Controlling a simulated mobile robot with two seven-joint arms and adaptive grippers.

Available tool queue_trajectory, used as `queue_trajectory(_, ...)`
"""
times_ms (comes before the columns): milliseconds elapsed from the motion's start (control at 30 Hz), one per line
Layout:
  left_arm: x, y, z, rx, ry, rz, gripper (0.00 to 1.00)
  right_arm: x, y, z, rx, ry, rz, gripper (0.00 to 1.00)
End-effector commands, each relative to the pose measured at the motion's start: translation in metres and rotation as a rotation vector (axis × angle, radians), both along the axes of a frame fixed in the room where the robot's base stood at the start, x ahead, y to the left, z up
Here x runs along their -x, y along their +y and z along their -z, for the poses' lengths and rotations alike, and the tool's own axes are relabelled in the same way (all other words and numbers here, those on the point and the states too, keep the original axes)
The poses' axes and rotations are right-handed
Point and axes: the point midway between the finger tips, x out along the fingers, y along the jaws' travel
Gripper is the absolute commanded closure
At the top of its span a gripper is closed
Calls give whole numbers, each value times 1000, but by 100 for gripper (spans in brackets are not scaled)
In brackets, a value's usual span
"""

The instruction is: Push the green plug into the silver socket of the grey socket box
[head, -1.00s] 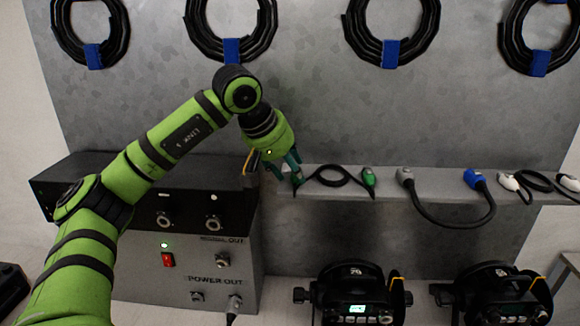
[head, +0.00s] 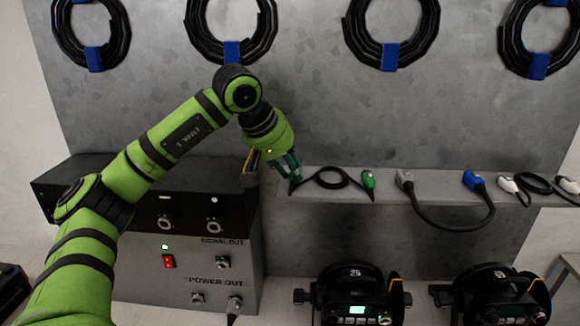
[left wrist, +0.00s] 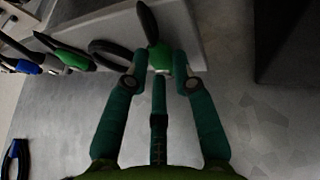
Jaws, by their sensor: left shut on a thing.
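My left gripper (head: 292,172) is at the left end of the wall shelf, with its fingers shut on a green plug. The left wrist view shows this green plug (left wrist: 160,58) between the fingertips, with a black cable running from it. In the head view the fingers mostly hide it. The cable loops on the shelf to a second green plug (head: 368,180). The grey socket box (head: 190,279) stands to the lower left of the gripper. It has silver sockets on its front, including one (head: 223,262) under the signal label. My right gripper is not in view.
A black unit (head: 120,192) with round sockets lies on the grey box. A grey plug (head: 404,178), a blue plug (head: 474,181) and white plugs lie along the shelf (head: 430,197). Two black lamps (head: 357,295) stand below. Coiled cables hang on the wall above.

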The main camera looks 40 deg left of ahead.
Motion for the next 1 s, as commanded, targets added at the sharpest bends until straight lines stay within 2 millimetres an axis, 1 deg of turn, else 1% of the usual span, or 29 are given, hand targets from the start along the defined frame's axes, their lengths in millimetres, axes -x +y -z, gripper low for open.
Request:
queue_trajectory(33,0,0,-9,0,-1,0,100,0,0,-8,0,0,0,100)
queue_trajectory(467,0,0,-42,0,-1,0,100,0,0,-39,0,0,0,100)
queue_trajectory(833,0,0,-42,0,-1,0,100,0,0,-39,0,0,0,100)
queue_trajectory(1000,5,-2,-42,0,-3,1,100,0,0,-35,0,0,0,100)
